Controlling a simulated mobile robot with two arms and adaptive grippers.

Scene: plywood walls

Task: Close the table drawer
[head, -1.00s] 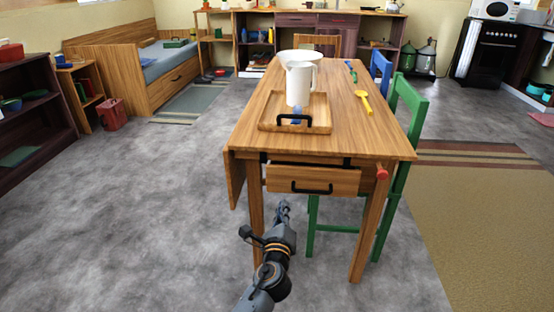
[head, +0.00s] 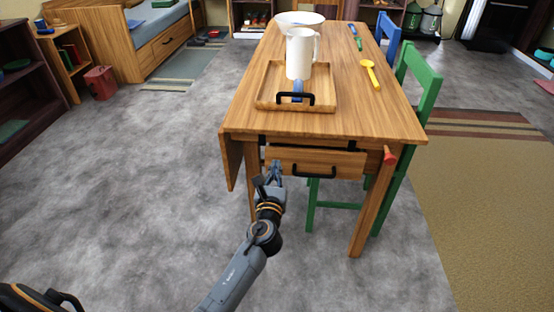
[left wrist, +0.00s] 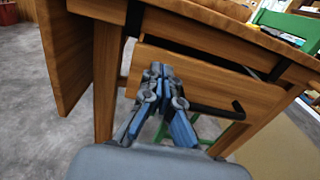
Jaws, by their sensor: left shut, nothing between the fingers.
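The wooden table (head: 350,120) stands ahead of me. Its drawer (head: 345,163) has a wooden front with a black bar handle (head: 315,173) and sticks out a little from under the tabletop. In the left wrist view a dark gap shows above the drawer front (left wrist: 205,75), and the handle (left wrist: 215,108) is to the right of the fingers. My left gripper (head: 274,167) is shut and empty at the left part of the drawer front, left of the handle. In the left wrist view its fingertips (left wrist: 160,72) overlap the front; I cannot tell whether they touch.
On the table are a wooden tray (head: 265,98) with a white pitcher (head: 299,55), a white bowl (head: 298,20) and a yellow spoon (head: 371,74). A green chair (head: 420,85) stands at the table's right side. The floor left of the table is clear.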

